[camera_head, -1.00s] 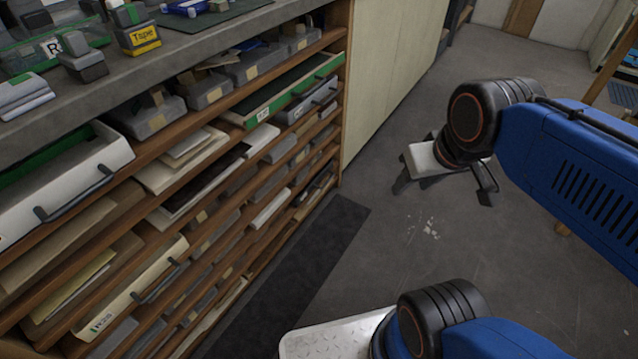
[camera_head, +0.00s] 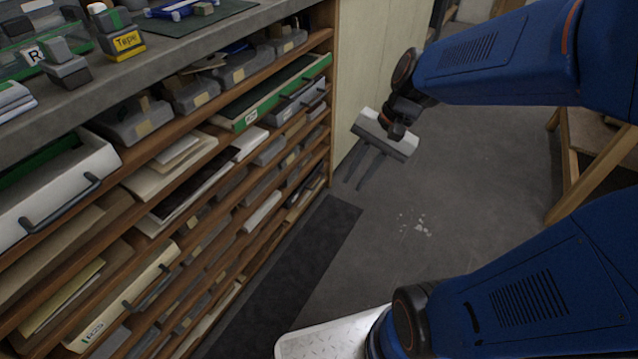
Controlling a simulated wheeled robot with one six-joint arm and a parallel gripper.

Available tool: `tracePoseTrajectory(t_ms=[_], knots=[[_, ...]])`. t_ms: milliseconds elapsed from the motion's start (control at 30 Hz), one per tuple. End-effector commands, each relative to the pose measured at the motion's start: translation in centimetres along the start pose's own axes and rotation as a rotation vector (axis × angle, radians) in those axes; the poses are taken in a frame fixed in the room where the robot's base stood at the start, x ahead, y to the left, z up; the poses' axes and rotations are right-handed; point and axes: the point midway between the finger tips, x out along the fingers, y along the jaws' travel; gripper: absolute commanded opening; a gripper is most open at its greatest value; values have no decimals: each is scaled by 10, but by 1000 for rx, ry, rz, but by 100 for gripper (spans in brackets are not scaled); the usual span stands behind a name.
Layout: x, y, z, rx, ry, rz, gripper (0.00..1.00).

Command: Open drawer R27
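A wooden rack of several shallow drawers and shelves (camera_head: 322,150) fills the left side. One drawer has a green front (camera_head: 272,92) with a small white label too small to read. Just below it is a grey drawer (camera_head: 302,102) with a dark bar handle. A cream drawer (camera_head: 125,297) lower left has a dark handle and a label that I cannot read surely. A white drawer (camera_head: 55,190) with a handle stands pulled out at far left. My gripper (camera_head: 356,184) is open and empty, its two dark fingers apart, right of the rack and touching no drawer.
The worktop (camera_head: 190,42) above the rack carries blocks, a Tape box (camera_head: 127,43) and a dark green mat. A pale cabinet side (camera_head: 372,60) stands behind my gripper. Wooden legs (camera_head: 590,170) stand at right.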

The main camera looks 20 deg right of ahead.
Motion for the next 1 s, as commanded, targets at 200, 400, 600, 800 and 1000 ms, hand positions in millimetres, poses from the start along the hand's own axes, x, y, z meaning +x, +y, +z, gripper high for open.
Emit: tracePoseTrajectory(t_ms=[200,400,600,800,1000], knots=[[24,-24,-26,257,-149,-49,17],[45,-44,-52,492,-280,-89,17],[67,-62,-84,731,-410,-125,17],[91,-75,-121,970,-541,-156,17],[117,-83,-163,1211,-672,-185,17]])
